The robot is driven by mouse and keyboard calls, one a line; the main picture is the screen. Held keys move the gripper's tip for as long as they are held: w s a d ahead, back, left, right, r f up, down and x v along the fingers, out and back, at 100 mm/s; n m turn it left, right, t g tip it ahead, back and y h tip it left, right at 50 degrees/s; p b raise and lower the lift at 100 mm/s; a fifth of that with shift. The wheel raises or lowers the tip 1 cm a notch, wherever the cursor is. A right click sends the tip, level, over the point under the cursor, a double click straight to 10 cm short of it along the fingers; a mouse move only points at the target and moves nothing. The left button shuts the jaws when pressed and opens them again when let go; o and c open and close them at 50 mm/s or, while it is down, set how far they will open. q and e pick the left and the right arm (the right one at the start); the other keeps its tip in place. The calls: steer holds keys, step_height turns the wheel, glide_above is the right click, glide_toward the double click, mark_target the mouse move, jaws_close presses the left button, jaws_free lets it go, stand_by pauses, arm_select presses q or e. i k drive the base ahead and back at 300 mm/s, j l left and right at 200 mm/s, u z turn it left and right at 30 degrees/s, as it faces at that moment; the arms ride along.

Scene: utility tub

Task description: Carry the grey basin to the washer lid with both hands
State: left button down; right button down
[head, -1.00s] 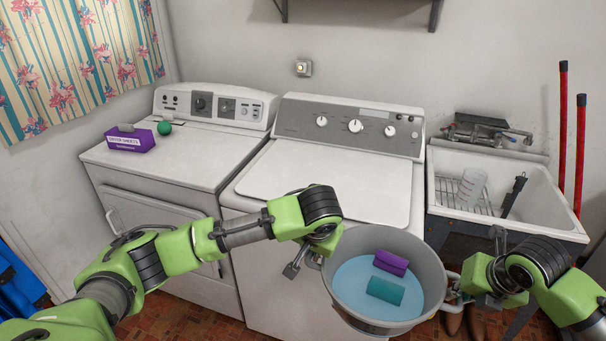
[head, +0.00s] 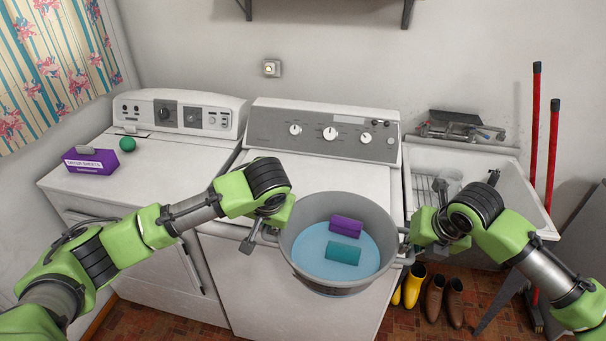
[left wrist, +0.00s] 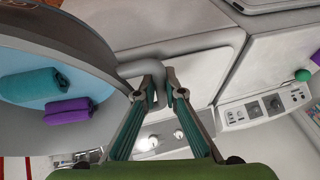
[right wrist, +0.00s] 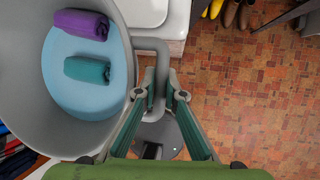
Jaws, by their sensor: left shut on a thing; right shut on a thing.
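The grey basin (head: 300,225) hangs level at the washer's front, its far rim overlapping the washer lid (head: 330,174) in the head view. Inside lie a purple rolled cloth (head: 346,226) and a teal rolled cloth (head: 342,250) on a light blue bottom. My left gripper (head: 266,238) is shut on the basin's left handle, which shows in the left wrist view (left wrist: 143,67). My right gripper (head: 411,246) is shut on the right handle, which shows in the right wrist view (right wrist: 157,58). Whether the basin touches the washer is unclear.
A dryer (head: 150,178) on the left bears a purple box (head: 91,162) and a green ball (head: 127,144). A sink (head: 512,185) stands right of the washer. Yellow boots (head: 413,285) and brown boots (head: 444,300) stand on the floor. The lid looks bare.

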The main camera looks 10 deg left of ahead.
mark_target(308, 188)
steer(key=i+j, duration=0.35)
steer(key=i, duration=0.15)
steer(key=i+j, duration=0.3)
steer(key=i, duration=0.2)
